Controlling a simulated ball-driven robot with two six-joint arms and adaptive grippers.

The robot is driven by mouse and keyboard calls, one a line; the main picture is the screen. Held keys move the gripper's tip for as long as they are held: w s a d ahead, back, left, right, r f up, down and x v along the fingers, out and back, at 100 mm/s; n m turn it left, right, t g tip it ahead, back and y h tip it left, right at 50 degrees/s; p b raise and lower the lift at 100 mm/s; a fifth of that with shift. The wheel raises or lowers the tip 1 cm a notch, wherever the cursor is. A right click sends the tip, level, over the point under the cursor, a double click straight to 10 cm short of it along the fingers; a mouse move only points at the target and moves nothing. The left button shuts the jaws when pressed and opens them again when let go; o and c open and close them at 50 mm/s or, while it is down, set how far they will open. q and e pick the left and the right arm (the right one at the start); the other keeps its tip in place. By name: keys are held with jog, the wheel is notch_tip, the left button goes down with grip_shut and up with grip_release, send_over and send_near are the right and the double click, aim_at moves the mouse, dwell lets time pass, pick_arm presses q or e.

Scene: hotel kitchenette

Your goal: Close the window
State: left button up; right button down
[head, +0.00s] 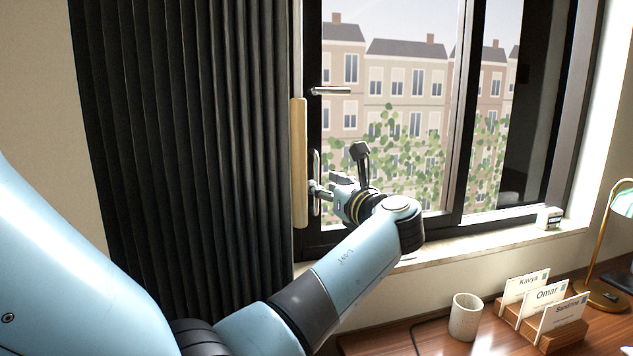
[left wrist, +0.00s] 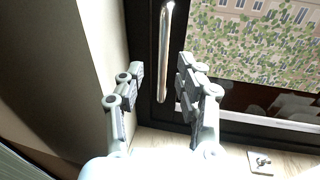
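The window (head: 460,120) has a dark frame and glass panes, with a dark upright near its middle. A silver vertical bar handle (head: 316,180) is on its left upright; the handle also shows in the left wrist view (left wrist: 166,50). A short horizontal silver lever (head: 330,91) sits above it. My left gripper (head: 328,185) is just right of the vertical handle. In the left wrist view its fingers (left wrist: 160,72) are spread, with the handle's lower part appearing between the tips. I cannot tell whether they touch it. My right gripper is out of view.
A dark curtain (head: 190,130) hangs left of the window, with a pale vertical bar (head: 299,163) at its edge. A small box (head: 549,217) stands on the sill. Below are a cup (head: 465,317), a name-card holder (head: 541,322) and a lamp (head: 600,293) on the desk.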

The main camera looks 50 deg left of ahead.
pick_arm(q)
jog(key=v, duration=0.6)
jog(key=shift+d, duration=0.25)
jog(key=shift+s+f, duration=0.1)
